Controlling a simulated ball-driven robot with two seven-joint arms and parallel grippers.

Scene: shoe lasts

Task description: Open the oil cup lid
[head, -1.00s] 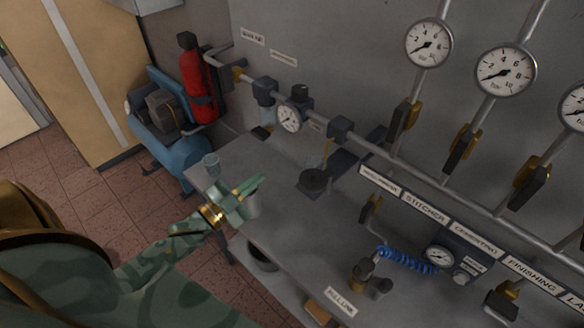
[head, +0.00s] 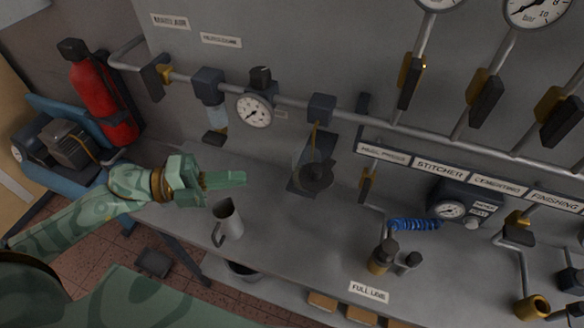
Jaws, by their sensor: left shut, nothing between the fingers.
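My left gripper (head: 243,178) is shut and empty, its green fingers pointing right above the bench. To its right, a clear cup (head: 300,152) with an amber strip hangs under a dark block (head: 321,108) on the wall pipe. A dark round piece (head: 317,178) is at its lower end, in front of a dark plate. I take this cup for the oil cup, but cannot make out a separate lid or whether it is open. The fingers are apart from it. My right gripper is out of view.
A grey jug (head: 228,222) stands on the bench (head: 290,235) just below the left gripper. A pressure gauge (head: 254,111) and filter (head: 210,92) sit on the pipe above. A brass-and-black fitting (head: 382,257) and blue coiled hose (head: 415,225) are to the right.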

